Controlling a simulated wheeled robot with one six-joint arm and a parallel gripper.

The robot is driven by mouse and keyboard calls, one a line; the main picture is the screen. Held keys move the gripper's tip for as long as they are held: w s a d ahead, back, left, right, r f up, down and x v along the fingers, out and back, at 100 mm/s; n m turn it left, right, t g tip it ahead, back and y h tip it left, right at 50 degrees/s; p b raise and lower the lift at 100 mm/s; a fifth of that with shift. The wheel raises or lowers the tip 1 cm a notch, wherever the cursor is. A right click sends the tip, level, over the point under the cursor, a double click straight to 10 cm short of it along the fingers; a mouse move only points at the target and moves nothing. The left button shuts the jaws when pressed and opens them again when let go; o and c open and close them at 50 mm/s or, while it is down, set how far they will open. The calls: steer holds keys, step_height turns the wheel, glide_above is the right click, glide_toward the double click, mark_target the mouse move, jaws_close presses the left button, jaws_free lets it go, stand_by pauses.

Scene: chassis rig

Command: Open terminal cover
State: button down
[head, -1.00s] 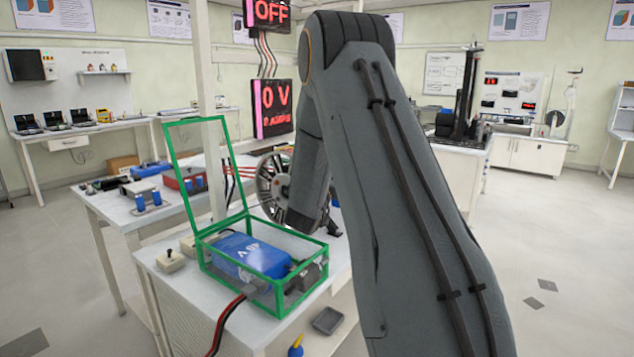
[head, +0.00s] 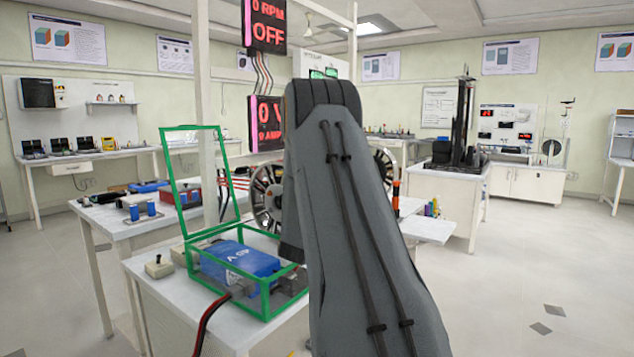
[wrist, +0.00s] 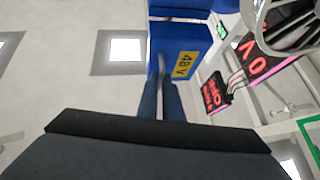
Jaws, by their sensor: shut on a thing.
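In the head view a blue 48 V block (head: 240,259) lies inside a green-framed clear box (head: 264,312) on the near bench. The box's framed lid (head: 222,157) stands open and upright at its back. My arm covers the box's right end, and my gripper is hidden there. In the wrist view my gripper (wrist: 160,84) has its two dark blue fingers close together on a thin grey part (wrist: 161,64). A blue body (wrist: 180,35) with a yellow 48 V label is just beyond the fingertips. I cannot tell which part is the terminal cover.
A spoked wheel (head: 266,195) stands behind the box, close to my arm. A red-and-black cable (head: 209,319) runs from the box over the bench's front. A small switch box (head: 159,267) sits left of it. Lit displays (head: 265,122) hang above. Open floor lies to the right.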

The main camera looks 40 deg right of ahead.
steer(key=shift+s+f, duration=0.1)
steer(key=shift+f, duration=0.1)
stand_by(0.3)
steer(key=c, duration=1.9)
jaws_free()
steer(key=shift+c, duration=0.2)
steer(key=shift+r, duration=0.1)
steer(key=shift+a, duration=0.1)
steer(key=b+v, duration=0.1)
steer(key=v, duration=0.6)
steer(key=shift+a+f, duration=0.2)
steer(key=shift+f, duration=0.15)
